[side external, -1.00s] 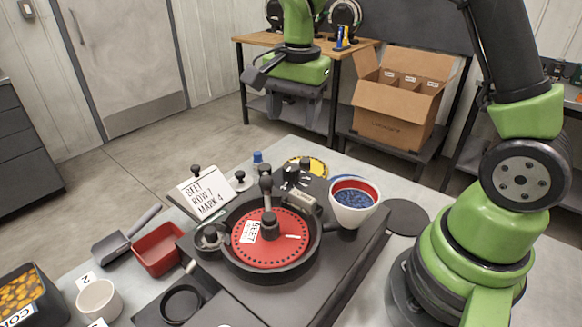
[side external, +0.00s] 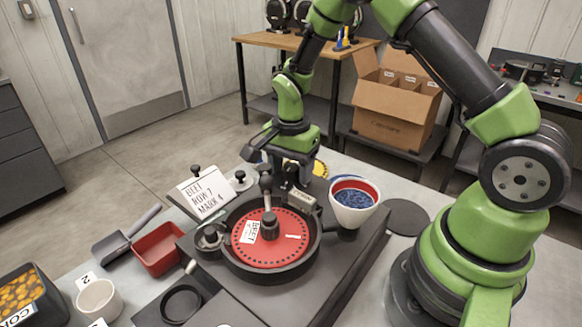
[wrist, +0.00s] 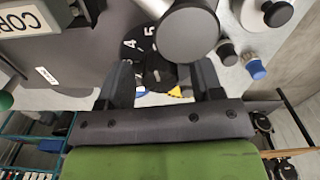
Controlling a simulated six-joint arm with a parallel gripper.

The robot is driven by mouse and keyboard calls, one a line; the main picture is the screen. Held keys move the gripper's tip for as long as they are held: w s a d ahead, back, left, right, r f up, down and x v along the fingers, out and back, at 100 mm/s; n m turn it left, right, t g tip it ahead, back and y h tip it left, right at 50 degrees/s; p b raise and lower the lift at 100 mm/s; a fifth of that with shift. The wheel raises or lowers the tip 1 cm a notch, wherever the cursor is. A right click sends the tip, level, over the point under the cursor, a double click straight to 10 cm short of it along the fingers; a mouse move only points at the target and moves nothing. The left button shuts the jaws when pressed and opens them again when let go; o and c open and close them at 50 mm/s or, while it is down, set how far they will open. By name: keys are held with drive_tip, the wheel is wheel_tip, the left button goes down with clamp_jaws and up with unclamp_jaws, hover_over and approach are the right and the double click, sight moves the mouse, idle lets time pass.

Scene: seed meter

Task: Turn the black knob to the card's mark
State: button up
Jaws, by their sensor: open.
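The card (side external: 205,192) stands on a clip at the left of the seed meter and reads "BEET ROW 7 MARK 4". The black knob (wrist: 162,76) shows in the wrist view between my fingers, on a black dial with white numerals (wrist: 136,44), of which a 4 and a 5 are readable. A large grey cylinder hides part of the dial, and I cannot tell which mark the knob points to. My gripper (wrist: 162,82) is open, a finger on each side of the knob; contact cannot be told. In the side view my gripper (side external: 291,184) hides the knob.
The seed meter's red plate (side external: 289,250) with a beet label lies in front of my gripper, with an upright black lever (side external: 266,187) close by. A yellow disc (side external: 320,168) lies behind.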

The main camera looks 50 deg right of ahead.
drive_tip(key=c, duration=0.9)
drive_tip(key=shift+n, duration=0.4)
drive_tip(key=n, duration=0.3)
drive_tip(key=shift+n, duration=1.9)
drive_tip(key=o, duration=0.9)
